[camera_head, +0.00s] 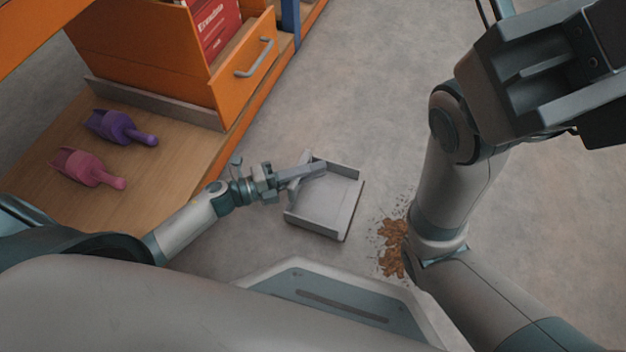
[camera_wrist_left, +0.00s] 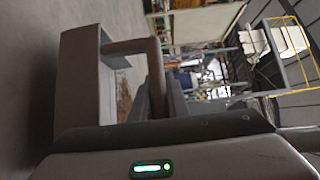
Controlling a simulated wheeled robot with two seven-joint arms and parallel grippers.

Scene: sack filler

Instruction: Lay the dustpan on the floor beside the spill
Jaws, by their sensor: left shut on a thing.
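The light grey dustpan (camera_head: 328,208) is in the middle of the head view, left of the brown crumbly spill (camera_head: 393,245), with a strip of bare floor between them. My left gripper (camera_head: 284,178) is shut on the dustpan's handle at its upper left. In the left wrist view the dustpan (camera_wrist_left: 78,80) is at the left, with its handle (camera_wrist_left: 155,75) by the fingers. I cannot tell whether the pan touches the floor. My right arm covers the spill's right side.
An orange shelf unit with an open drawer (camera_head: 240,75) stands at the upper left. A purple scoop (camera_head: 118,127) and a pink scoop (camera_head: 85,167) lie on its wooden lower board (camera_head: 160,170). The grey floor (camera_head: 370,100) above the dustpan is clear.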

